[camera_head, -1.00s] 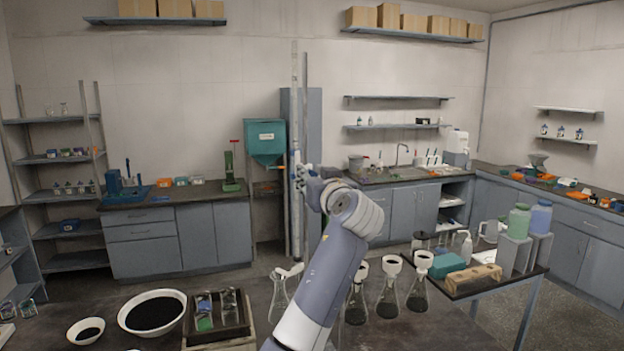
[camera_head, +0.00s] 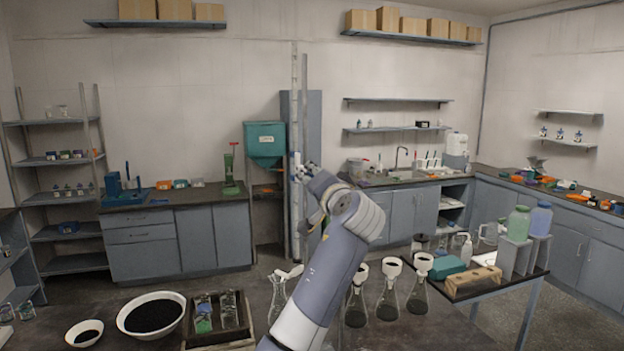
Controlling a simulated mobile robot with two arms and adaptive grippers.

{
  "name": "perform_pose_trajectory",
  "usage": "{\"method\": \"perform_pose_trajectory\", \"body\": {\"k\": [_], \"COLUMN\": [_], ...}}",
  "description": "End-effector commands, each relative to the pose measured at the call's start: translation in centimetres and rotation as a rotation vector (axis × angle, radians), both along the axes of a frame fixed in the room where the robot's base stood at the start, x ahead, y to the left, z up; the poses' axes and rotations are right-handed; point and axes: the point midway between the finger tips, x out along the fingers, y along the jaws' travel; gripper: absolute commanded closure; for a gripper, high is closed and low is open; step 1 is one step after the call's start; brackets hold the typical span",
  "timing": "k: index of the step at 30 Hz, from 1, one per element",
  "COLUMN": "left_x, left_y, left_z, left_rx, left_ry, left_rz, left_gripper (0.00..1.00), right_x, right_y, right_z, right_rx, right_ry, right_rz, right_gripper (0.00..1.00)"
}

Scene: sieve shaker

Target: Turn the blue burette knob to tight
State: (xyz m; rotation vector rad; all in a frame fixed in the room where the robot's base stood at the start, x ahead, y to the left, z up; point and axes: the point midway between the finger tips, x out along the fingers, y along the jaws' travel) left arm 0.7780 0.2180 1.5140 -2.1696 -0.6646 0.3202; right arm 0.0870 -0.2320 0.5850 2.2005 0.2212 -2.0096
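The burette (camera_head: 295,105) is a tall, thin, upright tube beside a vertical rod, a little left of the middle. The blue knob is not clearly visible; the gripper and wrist cover that area. My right gripper is not in view.
Flasks with white funnels (camera_head: 357,300) stand on the dark front bench (camera_head: 440,335), right of my arm. A white bowl of black grains (camera_head: 152,313) and a tray (camera_head: 218,337) are at left.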

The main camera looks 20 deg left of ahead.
Motion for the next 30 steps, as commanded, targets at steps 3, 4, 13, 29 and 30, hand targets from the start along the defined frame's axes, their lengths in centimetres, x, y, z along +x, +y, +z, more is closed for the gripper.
{"method": "perform_pose_trajectory", "body": {"k": [3, 4, 13, 29, 30], "left_x": [0.00, 0.00, 0.02, 0.05, 0.05], "left_y": [-0.18, -0.19, -0.20, -0.25, -0.25], "left_z": [0.25, 0.24, 0.08, -0.12, -0.13], "left_rx": [0.094, 0.118, 0.340, 0.559, 0.564], "left_ry": [0.057, 0.072, 0.224, 0.374, 0.377], "left_rz": [-0.003, -0.003, -0.003, -0.004, -0.004], "left_gripper": [0.96, 0.96, 0.96, 0.96, 0.96], "right_x": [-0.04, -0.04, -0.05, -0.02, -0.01], "right_y": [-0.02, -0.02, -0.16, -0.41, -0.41], "right_z": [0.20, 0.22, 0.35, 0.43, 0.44], "right_rx": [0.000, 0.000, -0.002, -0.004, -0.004], "right_ry": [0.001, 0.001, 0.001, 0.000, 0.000], "right_rz": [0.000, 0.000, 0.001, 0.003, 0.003], "right_gripper": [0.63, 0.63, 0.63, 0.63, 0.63]}}
